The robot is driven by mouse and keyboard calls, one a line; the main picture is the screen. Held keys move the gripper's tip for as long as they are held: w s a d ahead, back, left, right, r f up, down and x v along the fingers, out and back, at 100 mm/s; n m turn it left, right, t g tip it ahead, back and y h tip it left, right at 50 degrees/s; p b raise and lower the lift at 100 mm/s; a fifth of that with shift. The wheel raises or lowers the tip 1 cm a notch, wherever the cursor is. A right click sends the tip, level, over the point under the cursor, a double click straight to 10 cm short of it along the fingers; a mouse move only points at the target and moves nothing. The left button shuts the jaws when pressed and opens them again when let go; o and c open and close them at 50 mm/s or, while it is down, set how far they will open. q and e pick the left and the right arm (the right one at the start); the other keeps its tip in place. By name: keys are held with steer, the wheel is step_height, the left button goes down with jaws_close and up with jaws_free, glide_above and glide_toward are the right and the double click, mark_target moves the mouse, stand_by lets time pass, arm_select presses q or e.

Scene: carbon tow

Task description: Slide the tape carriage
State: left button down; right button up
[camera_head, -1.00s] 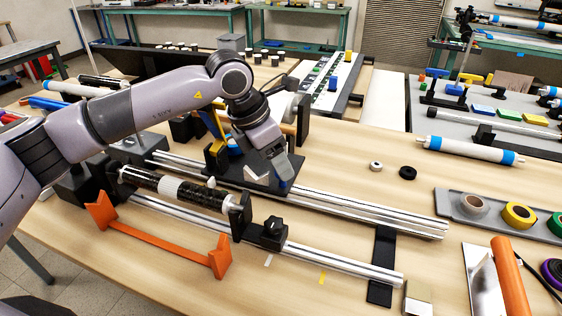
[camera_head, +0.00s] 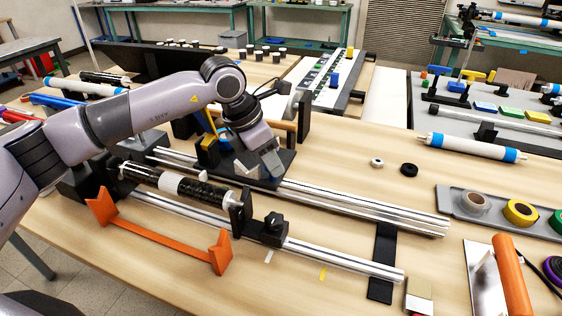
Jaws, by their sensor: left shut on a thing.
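The tape carriage (camera_head: 286,161) is a black plate on a pair of silver rails (camera_head: 370,206), toward their left part. It carries a black and yellow block (camera_head: 208,152) and a pale piece near my gripper. My left gripper (camera_head: 271,168) points down over the carriage and is shut on a part of it, with a bluish spot at the fingertips; the fingers hide most of the held part. A tube with black and white sections (camera_head: 178,186) lies in front of the rails, between black supports. My right gripper is not in view.
An orange bracket (camera_head: 160,240) stands in front of the tube. A front rail (camera_head: 340,258) carries a black clamp with a knob. White and black rings (camera_head: 409,170) lie behind the rails. A tape tray (camera_head: 448,199) stands at the right.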

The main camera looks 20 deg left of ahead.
arm_select(q)
glide_above(227, 168)
steer(key=shift+s+b, duration=0.1)
steer(key=shift+b, duration=0.3)
steer(key=c, duration=0.8)
jaws_free()
steer(key=shift+o, duration=0.2)
steer(key=shift+r, duration=0.1)
steer(key=v, duration=0.7)
